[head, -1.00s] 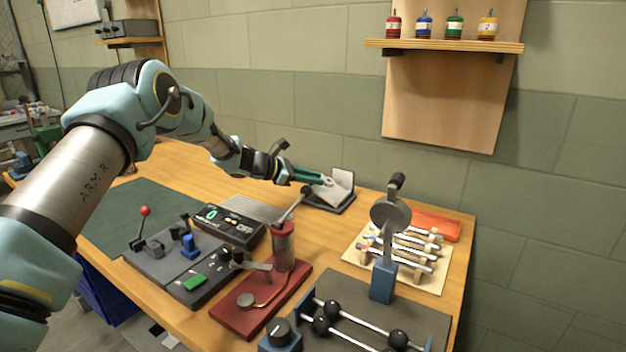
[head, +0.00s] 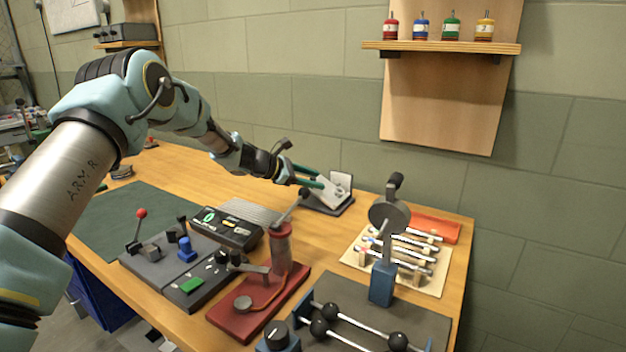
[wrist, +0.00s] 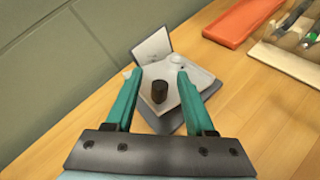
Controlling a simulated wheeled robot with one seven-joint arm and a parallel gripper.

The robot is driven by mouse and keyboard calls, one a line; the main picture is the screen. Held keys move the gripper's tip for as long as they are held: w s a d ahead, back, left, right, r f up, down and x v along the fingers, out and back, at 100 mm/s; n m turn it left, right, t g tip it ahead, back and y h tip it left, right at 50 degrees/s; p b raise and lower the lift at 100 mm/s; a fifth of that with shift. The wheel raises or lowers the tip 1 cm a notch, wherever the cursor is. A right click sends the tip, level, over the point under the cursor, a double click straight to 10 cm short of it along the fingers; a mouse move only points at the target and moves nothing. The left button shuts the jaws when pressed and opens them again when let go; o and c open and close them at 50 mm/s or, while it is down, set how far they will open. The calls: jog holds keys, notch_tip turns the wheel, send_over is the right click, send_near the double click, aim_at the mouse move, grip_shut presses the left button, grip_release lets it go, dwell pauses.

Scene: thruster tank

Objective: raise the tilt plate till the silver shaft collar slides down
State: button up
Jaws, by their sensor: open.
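The tilt plate (wrist: 195,80) is a pale grey plate on a dark base, with an upright pale panel (wrist: 153,46) behind it. It also shows in the head view (head: 328,196) near the wall. A dark upright cylinder (wrist: 159,92) stands on the plate. A small pale round piece (wrist: 177,60) sits near its far edge; I cannot tell whether it is the silver shaft collar. My gripper (wrist: 159,74) is open, its teal fingers reaching over the plate on either side of the cylinder. In the head view my gripper (head: 321,181) is at the plate. The fingers hide parts of the plate's sides.
An orange tray (wrist: 243,20) and a rack of rods (head: 402,255) lie to the right. A red-based stand (head: 255,305), a black control box (head: 228,230) and a post with a round disc (head: 388,215) stand nearer. Bare wood surrounds the plate's right side.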

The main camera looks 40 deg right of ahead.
jog(key=b+v, duration=0.3)
jog(key=v, duration=0.8)
dwell(0.3)
